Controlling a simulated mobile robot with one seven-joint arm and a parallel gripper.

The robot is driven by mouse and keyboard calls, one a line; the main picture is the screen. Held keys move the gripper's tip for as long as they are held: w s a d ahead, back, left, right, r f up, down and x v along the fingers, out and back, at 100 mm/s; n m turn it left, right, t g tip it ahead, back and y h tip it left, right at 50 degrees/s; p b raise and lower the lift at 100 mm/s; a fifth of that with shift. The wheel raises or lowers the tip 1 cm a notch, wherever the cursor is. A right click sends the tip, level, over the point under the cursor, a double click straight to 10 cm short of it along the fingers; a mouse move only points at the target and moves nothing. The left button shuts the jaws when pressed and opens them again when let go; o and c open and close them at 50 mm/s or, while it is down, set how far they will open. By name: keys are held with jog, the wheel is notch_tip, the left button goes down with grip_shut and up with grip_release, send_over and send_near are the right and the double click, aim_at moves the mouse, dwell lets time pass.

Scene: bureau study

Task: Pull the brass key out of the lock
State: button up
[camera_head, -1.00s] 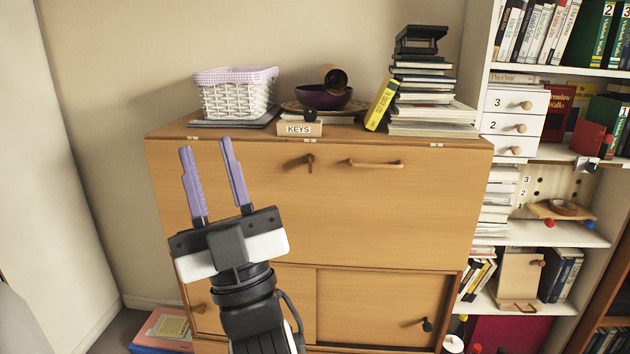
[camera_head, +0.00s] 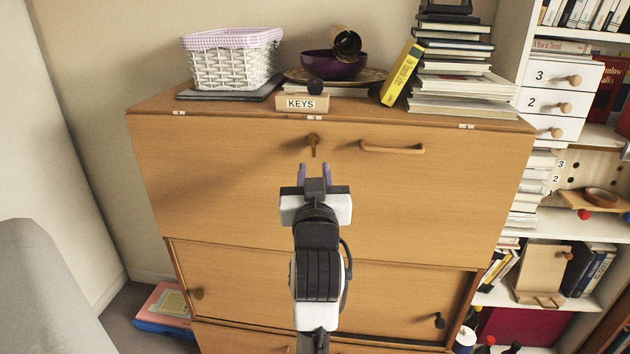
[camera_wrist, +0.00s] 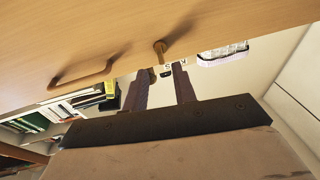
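The brass key (camera_head: 313,142) sticks out of the lock in the upper front panel of the wooden bureau (camera_head: 220,165), left of a wooden handle. In the wrist view the key (camera_wrist: 160,47) projects from the panel beyond my fingertips. My gripper (camera_head: 314,170) is open, with its two purple fingers apart and pointing at the panel. It is just below the key in the head view, and nothing is between the fingers. In the wrist view my gripper (camera_wrist: 160,72) has its fingertips close to the key; I cannot tell whether they touch it.
The wooden handle (camera_head: 392,148) is right of the key. On top stand a KEYS block (camera_head: 302,103), a white basket (camera_head: 233,62), a purple bowl (camera_head: 335,65) and a stack of books (camera_head: 460,80). A bookshelf is at right and a grey chair (camera_head: 45,290) at lower left.

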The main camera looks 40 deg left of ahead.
aim_at(314, 153)
jog(key=shift+p+x, duration=0.5)
jog(key=shift+x, duration=2.6)
grip_shut()
jog(key=shift+s+d, duration=0.1)
jog(key=shift+v, duration=2.85)
